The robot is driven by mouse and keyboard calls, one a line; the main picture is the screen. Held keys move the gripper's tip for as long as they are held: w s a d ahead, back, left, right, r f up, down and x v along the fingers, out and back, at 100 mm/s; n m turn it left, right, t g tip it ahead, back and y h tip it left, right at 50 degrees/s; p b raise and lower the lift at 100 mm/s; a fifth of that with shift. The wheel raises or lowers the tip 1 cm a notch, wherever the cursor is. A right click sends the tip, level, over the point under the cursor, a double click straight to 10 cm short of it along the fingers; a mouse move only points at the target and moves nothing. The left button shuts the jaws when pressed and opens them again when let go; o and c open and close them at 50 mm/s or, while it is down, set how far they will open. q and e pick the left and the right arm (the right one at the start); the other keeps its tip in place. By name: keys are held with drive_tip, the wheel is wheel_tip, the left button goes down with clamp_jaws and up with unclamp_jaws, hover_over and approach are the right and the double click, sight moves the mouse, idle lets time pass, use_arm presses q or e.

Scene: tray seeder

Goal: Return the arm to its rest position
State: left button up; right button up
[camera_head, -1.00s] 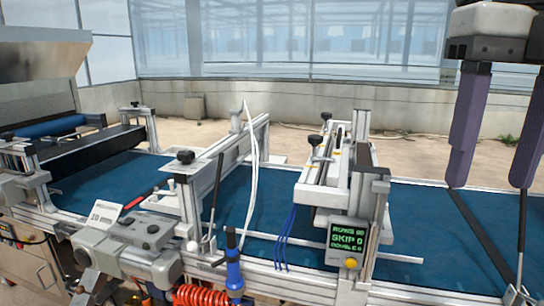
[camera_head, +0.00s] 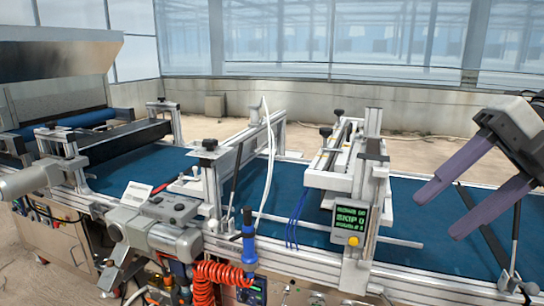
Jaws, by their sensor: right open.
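My right gripper (camera_head: 440,214) is at the right side of the head view. Its two purple-grey fingers are spread apart, with nothing between them. They point down and to the left, in front of the right part of the blue conveyor belt (camera_head: 420,210). I cannot tell how high it is above the belt. My left gripper is not in view.
A metal gantry (camera_head: 375,170) with a green-lit display (camera_head: 351,218) spans the belt left of my right gripper. A second frame (camera_head: 212,175), a grey drive unit (camera_head: 150,215), a blue-handled tool (camera_head: 248,240) and a red coiled hose (camera_head: 215,275) stand further left.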

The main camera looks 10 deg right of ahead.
drive_tip(key=w+d+f+m+t+y, duration=0.2)
drive_tip(key=w+f+m+t, duration=0.25)
drive_tip(key=f, duration=0.35)
drive_tip(key=w+d+f+m+t+y, duration=0.1)
drive_tip(key=w+f+m+t+y, duration=0.3)
drive_tip(key=f, duration=0.4)
drive_tip(key=s+d+f+m+t+h, duration=0.1)
drive_tip(key=s+f+m+t+h, duration=0.25)
drive_tip(key=f+m+h, duration=0.85)
drive_tip(key=s+a+f+m+g, duration=0.1)
drive_tip(key=s+a+f+m, duration=0.25)
drive_tip(key=f, duration=0.55)
drive_tip(key=s+a+f+m, duration=0.2)
drive_tip(key=s+f, duration=0.2)
drive_tip(key=f, duration=0.5)
drive_tip(key=s+a+f+m+g, duration=0.3)
drive_tip(key=s+a+f+g, duration=0.1)
drive_tip(key=s+a+f, duration=0.4)
drive_tip(key=s+a, duration=0.2)
drive_tip(key=a, duration=0.2)
drive_tip(key=shift+s+f+m+g+y, duration=0.15)
drive_tip(key=shift+f+m+g+y, duration=0.15)
drive_tip(key=shift+m, duration=0.1)
